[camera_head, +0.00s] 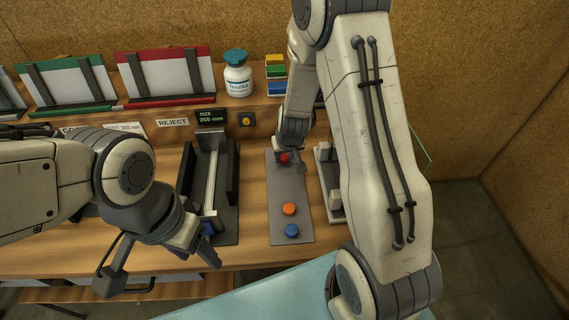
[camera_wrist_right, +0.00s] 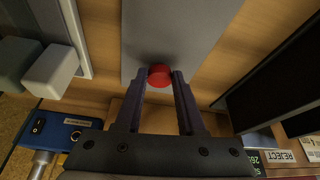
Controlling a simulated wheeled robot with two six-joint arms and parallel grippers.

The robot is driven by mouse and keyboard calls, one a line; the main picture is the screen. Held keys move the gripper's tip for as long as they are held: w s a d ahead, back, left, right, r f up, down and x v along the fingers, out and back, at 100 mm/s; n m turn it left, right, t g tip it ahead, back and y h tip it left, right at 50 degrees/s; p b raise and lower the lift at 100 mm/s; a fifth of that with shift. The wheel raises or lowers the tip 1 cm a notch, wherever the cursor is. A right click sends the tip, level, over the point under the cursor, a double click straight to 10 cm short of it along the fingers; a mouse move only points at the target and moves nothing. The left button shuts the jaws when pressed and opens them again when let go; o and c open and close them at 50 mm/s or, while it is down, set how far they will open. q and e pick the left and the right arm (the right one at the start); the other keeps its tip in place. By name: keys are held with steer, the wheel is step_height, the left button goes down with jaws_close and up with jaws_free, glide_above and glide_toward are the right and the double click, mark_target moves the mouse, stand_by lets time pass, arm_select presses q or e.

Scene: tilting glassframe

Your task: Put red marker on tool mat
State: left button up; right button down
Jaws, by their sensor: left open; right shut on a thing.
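The red marker (camera_head: 284,157) is a small round red piece at the far end of the grey tool mat (camera_head: 288,185). My right gripper (camera_head: 290,160) is shut on the red marker, which also shows between its fingertips in the right wrist view (camera_wrist_right: 160,75). The marker is over the mat's end edge there; whether it touches the mat I cannot tell. An orange marker (camera_head: 289,209) and a blue marker (camera_head: 292,230) lie on the mat's near half. My left gripper (camera_head: 204,246) is open and empty near the table's front edge.
A dark fixture with a pale bar (camera_head: 212,180) stands left of the mat. A fixture with white blocks (camera_head: 327,180) stands to its right, partly hidden by my right arm. A white bottle (camera_head: 237,75) and coloured blocks (camera_head: 275,72) are on the shelf behind.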

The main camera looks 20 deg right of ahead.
arm_select(q)
steer(key=shift+f, duration=0.3)
arm_select(e)
steer(key=shift+f, duration=0.45)
arm_select(q)
steer(key=shift+f, duration=0.1)
arm_select(e)
steer(key=shift+f, duration=0.15)
steer(key=c, duration=0.5)
jaws_free()
